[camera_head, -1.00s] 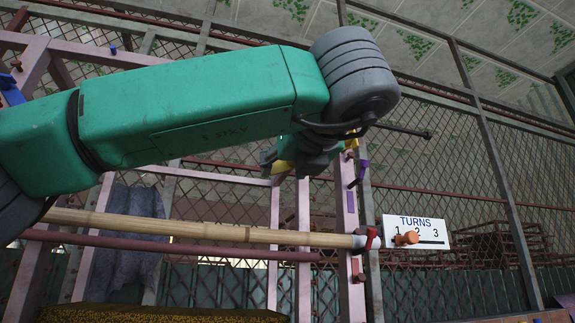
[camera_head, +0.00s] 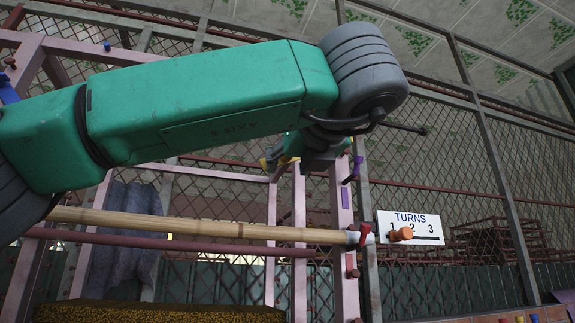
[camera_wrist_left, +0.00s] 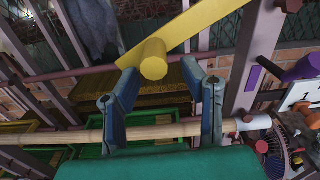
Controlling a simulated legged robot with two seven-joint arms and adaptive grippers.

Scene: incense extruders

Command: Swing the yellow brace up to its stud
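The yellow brace (camera_wrist_left: 205,28) runs diagonally across the top of the left wrist view, its round yellow knob (camera_wrist_left: 153,60) facing the camera. My left gripper (camera_wrist_left: 160,72) has its two blue-grey fingers apart, one on each side of the knob, with a visible gap on the right. I cannot tell how deep the knob sits between them. In the head view, the left gripper (camera_head: 300,156) is mostly hidden behind my grey wrist, with a bit of yellow (camera_head: 265,163) beside it. A purple stud (camera_head: 357,166) stands on the pink post to its right. My right gripper is out of view.
A bamboo pole (camera_head: 200,224) and a dark red bar (camera_head: 180,244) cross below my arm. The pole ends at the pink post (camera_head: 343,220), beside a white TURNS sign (camera_head: 430,219) with an orange pointer (camera_head: 401,234). Mesh fencing stands behind.

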